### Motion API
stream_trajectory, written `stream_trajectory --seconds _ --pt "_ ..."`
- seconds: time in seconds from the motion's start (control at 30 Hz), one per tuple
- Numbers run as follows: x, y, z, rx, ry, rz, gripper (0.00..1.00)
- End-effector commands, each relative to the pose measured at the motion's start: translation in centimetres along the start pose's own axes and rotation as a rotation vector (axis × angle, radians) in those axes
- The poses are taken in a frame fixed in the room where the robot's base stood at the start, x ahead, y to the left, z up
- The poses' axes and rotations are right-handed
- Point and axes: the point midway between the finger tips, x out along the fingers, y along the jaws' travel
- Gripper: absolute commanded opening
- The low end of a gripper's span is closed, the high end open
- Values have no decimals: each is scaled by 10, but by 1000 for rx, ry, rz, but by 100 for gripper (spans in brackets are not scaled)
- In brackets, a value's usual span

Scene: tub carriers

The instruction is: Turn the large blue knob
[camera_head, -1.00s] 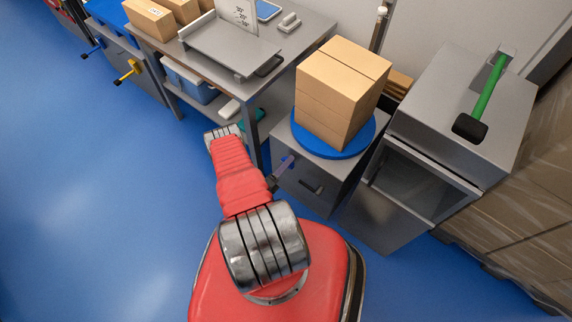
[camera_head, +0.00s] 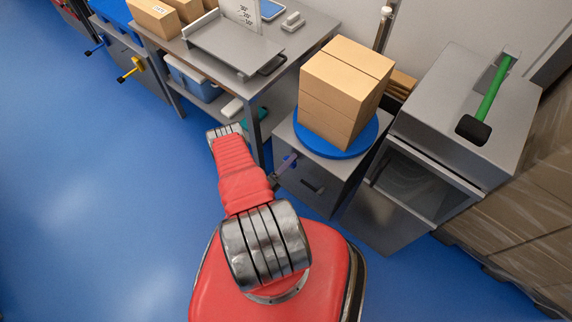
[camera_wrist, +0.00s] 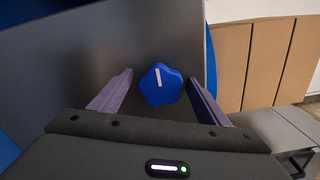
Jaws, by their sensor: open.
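The large blue knob (camera_wrist: 161,88) shows in the wrist view on a grey panel (camera_wrist: 95,50). It is star-shaped with a white mark that stands nearly upright. My gripper (camera_wrist: 160,85) is open, with one finger to the left and one to the right of the knob as seen in that view. I cannot tell how far the fingertips are from the panel, or whether they touch the knob. In the head view my gripper (camera_head: 285,168) is beside the grey cabinet (camera_head: 312,183) under the blue turntable. The knob itself is hard to make out there.
A blue turntable (camera_head: 306,146) with stacked cardboard boxes (camera_head: 340,95) sits on the cabinet. A workbench (camera_head: 290,50) stands to the left. The blue floor at left is open.

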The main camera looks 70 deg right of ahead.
Motion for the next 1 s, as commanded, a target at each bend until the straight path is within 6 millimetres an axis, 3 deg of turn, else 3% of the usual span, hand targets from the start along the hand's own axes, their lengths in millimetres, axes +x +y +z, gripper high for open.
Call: stream_trajectory --seconds 0.27,1.0 --pt "-11 0 0 -1 -1 1 69" --pt "-86 1 0 -1 -3 1 69"
